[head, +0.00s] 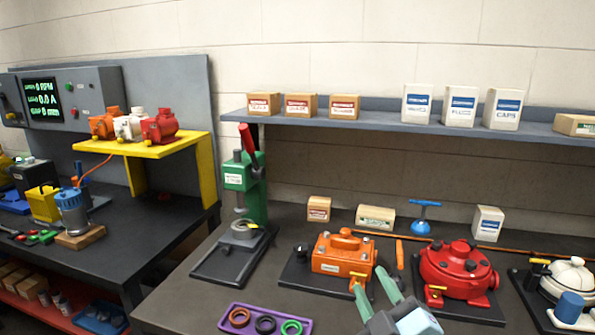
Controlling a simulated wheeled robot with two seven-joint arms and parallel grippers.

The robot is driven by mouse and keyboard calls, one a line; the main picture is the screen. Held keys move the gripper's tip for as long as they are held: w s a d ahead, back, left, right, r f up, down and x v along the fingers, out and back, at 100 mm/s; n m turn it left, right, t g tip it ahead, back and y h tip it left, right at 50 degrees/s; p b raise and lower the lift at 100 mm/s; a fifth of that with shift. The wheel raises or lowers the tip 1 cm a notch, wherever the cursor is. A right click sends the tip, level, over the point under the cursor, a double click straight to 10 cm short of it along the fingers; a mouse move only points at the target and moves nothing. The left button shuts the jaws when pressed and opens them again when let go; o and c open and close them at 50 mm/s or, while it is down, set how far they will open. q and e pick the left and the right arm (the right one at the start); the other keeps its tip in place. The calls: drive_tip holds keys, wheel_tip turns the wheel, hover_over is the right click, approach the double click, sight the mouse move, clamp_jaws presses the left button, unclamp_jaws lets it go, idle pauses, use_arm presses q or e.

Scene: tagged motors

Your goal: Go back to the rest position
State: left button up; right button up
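My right gripper (371,282) comes in at the bottom, right of centre, with two pale green fingers pointing up and left. The fingers are apart and I see nothing between them. It is in front of the orange motor (338,254) and left of the red motor (455,268), overlapping the orange motor's lower edge in the picture. I cannot tell whether it touches anything. My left gripper is out of view.
A green press (245,180) stands on the dark bench. A purple tray (235,329) with coloured rings lies at the front. A white motor (570,278) is at the right edge. Boxes, including a white one (417,103), line the grey shelf (380,120). A yellow stand (205,170) holds small motors.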

drive_tip(key=s+d+f+m+g+h, duration=0.2)
drive_tip(key=s+d+f+m+g, duration=0.15)
drive_tip(key=f, duration=0.45)
drive_tip(key=s+d+f+m+g+h, duration=0.25)
drive_tip(key=s+d+f+g, duration=0.2)
drive_tip(key=f, duration=0.25)
drive_tip(key=s+d+f+m+g+y, duration=0.15)
drive_tip(key=s+f+g, duration=0.25)
drive_tip(key=s, duration=0.4)
drive_tip(key=s+f+m+g, duration=0.2)
drive_tip(key=s+f+g, duration=0.25)
drive_tip(key=s, duration=0.45)
wheel_tip(320, 180, down, 26)
drive_tip(key=s, duration=0.2)
drive_tip(key=s+d+f+g, duration=0.2)
drive_tip(key=s+d+f, duration=0.1)
drive_tip(key=s+f, duration=1.1)
drive_tip(key=shift+s+f+b, duration=0.3)
drive_tip(key=shift+s+b, duration=0.1)
drive_tip(key=shift+s, duration=0.55)
drive_tip(key=shift+n, duration=0.25)
